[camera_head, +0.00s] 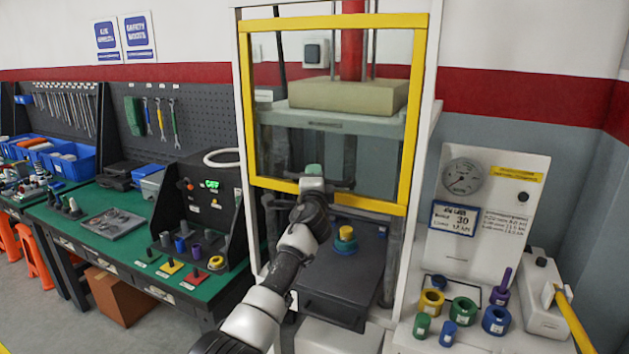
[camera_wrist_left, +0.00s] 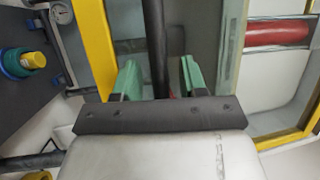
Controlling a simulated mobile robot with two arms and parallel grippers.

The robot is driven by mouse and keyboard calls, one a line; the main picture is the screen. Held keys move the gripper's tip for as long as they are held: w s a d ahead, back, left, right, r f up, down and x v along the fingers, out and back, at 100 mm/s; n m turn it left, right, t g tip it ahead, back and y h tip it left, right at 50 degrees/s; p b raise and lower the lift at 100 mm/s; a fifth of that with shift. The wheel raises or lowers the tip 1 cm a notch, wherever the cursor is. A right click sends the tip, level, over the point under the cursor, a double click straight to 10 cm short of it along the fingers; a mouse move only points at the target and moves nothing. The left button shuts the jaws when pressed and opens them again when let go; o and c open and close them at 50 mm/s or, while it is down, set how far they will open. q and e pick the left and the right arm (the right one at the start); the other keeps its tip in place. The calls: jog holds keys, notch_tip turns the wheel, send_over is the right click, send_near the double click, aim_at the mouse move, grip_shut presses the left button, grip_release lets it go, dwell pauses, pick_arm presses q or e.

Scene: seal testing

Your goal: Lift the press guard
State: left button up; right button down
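The press guard is a clear panel in a yellow frame (camera_head: 420,110) on the front of the white press. Its lower edge hangs above the dark press bed (camera_head: 345,275), where a stacked yellow, green and blue part (camera_head: 345,238) stands. My left gripper (camera_head: 314,172) is at the guard's lower edge, by a dark bar handle. In the left wrist view, the dark handle bar (camera_wrist_left: 156,45) runs between the green fingers of my left gripper (camera_wrist_left: 158,75). The fingers stand apart, with a gap at the right finger; contact at the left finger is unclear. My right gripper is not in view.
A green workbench (camera_head: 110,235) with a dark test box (camera_head: 210,195) stands at the left. At the right, a white panel with a gauge (camera_head: 463,176) rises behind several coloured rings and plugs, including a yellow ring (camera_head: 431,301). The press's white posts flank the guard.

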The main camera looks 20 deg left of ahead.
pick_arm(q)
jog(key=shift+s+d+f, duration=0.1)
jog(key=shift+s+f, duration=0.05)
jog(key=shift+s, duration=0.25)
jog(key=b+v, duration=0.1)
jog(key=v, duration=0.9)
